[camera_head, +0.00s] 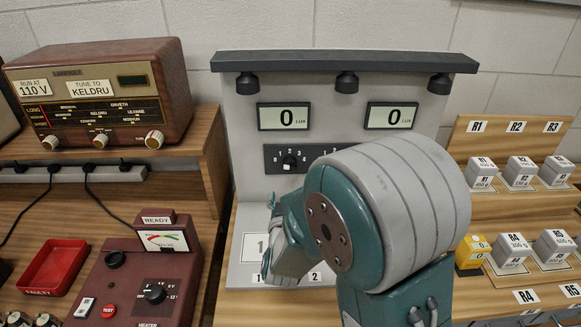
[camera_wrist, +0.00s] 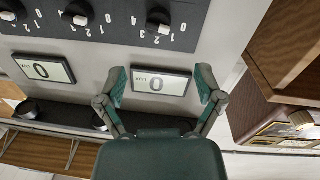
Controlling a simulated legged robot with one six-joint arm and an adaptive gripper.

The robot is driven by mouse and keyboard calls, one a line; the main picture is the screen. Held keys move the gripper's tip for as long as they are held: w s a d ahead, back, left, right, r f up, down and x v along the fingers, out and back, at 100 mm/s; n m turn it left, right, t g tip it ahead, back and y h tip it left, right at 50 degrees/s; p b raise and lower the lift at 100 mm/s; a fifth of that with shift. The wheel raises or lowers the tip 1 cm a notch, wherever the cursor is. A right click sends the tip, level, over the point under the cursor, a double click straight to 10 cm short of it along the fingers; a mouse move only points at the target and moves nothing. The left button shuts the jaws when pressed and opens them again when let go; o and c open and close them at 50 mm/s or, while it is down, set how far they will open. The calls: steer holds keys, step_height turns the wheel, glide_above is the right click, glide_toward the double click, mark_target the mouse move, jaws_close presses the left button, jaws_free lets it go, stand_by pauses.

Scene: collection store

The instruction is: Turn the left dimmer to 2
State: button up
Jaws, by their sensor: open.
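The left dimmer (camera_head: 289,160) is a small dark knob on a black strip below the left display (camera_head: 285,116), which reads 0 LUX. In the wrist view, turned about upside down, the left dimmer (camera_wrist: 159,19) is the rightmost of three knobs, its white mark near the 0. The middle dimmer (camera_wrist: 77,13) and right dimmer (camera_wrist: 12,9) also show there; my arm hides them in the head view. The right display (camera_head: 390,115) also reads 0. My gripper (camera_wrist: 162,80) is open and empty, its fingers framing the left display in the wrist view, apart from the knob.
Three dark lamps hang under a grey shelf bar (camera_head: 345,62) above the displays. A brown radio (camera_head: 100,95) and a maroon heater box (camera_head: 140,270) stand to the left. Grey labelled blocks (camera_head: 482,172) sit on a wooden rack at the right. A red tray (camera_head: 53,266) lies left.

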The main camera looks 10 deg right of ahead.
mark_target(289, 169)
steer(key=x, duration=1)
steer(key=shift+w+d, duration=0.15)
steer(key=shift+w, duration=0.2)
steer(key=c, duration=1.1)
